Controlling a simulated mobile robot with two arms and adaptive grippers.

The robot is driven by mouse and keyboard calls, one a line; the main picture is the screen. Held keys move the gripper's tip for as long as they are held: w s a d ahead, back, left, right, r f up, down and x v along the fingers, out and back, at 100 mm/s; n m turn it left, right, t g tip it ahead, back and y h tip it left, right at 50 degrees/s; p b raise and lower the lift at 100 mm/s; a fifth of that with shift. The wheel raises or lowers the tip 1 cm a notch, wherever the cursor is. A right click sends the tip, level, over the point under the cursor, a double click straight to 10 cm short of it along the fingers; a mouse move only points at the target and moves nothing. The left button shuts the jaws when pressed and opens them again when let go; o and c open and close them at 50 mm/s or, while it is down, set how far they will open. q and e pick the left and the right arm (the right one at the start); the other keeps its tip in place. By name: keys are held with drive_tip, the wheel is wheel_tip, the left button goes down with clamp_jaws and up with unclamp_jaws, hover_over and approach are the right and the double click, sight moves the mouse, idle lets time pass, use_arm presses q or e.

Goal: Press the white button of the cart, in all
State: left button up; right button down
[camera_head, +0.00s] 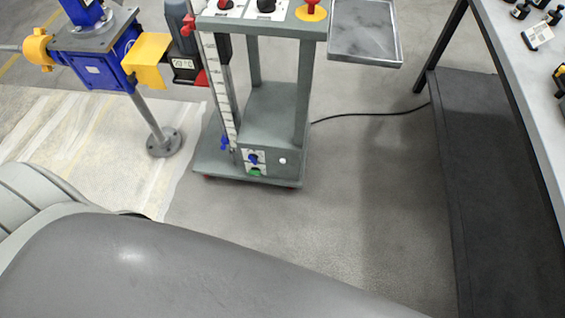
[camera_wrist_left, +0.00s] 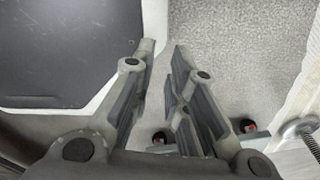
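The grey cart (camera_head: 270,120) stands in the upper middle of the head view. A small round white button (camera_head: 282,160) is on the front of its low base block, right of a panel with a blue knob (camera_head: 253,158) and a green part (camera_head: 255,172). The button does not show clearly in the left wrist view. My left gripper (camera_wrist_left: 164,48) shows in the left wrist view with its two fingers apart and nothing between them. It is not visible in the head view. My right gripper is in neither view.
A blue and yellow jack (camera_head: 95,60) on a post stands left of the cart. A grey tray (camera_head: 365,38) juts from the cart's right. A dark platform (camera_head: 485,190) under a table lies at right; a black cable (camera_head: 370,114) runs toward it. Floor before the cart is clear.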

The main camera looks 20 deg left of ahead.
use_arm(q)
clamp_jaws()
drive_tip(key=shift+a, duration=0.1)
idle(0.9)
